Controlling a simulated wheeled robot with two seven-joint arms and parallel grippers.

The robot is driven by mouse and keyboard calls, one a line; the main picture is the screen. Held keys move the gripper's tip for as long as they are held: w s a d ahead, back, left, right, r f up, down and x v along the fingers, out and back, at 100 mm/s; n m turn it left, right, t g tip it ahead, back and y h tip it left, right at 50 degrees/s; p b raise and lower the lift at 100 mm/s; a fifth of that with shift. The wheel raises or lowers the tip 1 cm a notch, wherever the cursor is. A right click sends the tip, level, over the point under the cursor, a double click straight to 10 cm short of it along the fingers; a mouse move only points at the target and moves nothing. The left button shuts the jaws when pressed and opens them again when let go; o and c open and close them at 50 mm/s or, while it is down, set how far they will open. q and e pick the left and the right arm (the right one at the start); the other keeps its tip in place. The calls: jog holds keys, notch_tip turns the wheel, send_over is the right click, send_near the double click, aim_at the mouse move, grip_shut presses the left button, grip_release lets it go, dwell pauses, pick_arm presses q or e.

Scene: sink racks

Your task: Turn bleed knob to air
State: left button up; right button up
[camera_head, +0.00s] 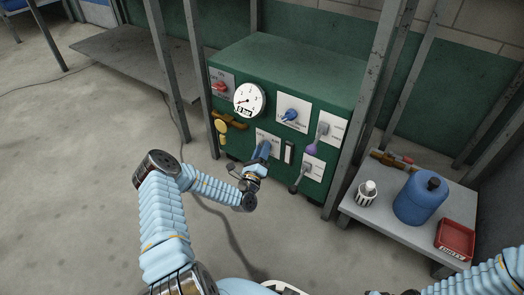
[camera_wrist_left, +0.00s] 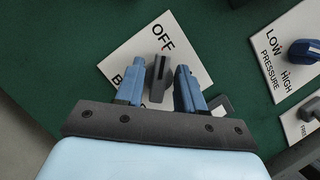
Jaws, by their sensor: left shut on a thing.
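The bleed knob (camera_wrist_left: 157,80) is a dark grey lever-like knob on a white plate (camera_wrist_left: 122,62) marked OFF, with a second word mostly hidden. In the left wrist view its upper end points toward OFF. My left gripper (camera_wrist_left: 159,88) has its two blue fingers on either side of the knob and is shut on it. In the head view the left gripper (camera_head: 262,149) reaches the lower middle of the green panel (camera_head: 290,60) and covers the knob. My right gripper is not in view; only part of the right arm shows at the lower right.
The panel also carries a round gauge (camera_head: 249,99), a red knob (camera_head: 220,87), a blue LOW/HIGH pressure knob (camera_head: 290,115) and grey levers (camera_head: 321,130). A side table (camera_head: 360,215) holds a blue jug (camera_head: 418,200) and a red tray (camera_head: 455,238). Metal posts frame the panel.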

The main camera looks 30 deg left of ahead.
pick_arm(q)
jog(key=shift+m, duration=0.4)
jog(key=shift+a+m+g+h+p, duration=0.15)
jog(key=shift+m+h+p, duration=0.5)
jog(key=shift+m+h, duration=2.4)
jog(key=shift+d+m+g+h+p, duration=0.15)
jog(key=shift+m+h+p, duration=0.65)
jog(key=shift+m, duration=4.3)
jog(key=shift+a+m+g+h+p, duration=0.15)
jog(key=shift+m+h+p, duration=0.3)
jog(key=shift+m+h, duration=2.65)
jog(key=shift+m+y, duration=0.95)
jog(key=shift+m, duration=0.2)
jog(key=o, duration=1)
jog(key=p+v, duration=0.1)
jog(key=v, duration=1.3)
jog(key=shift+r, duration=0.1)
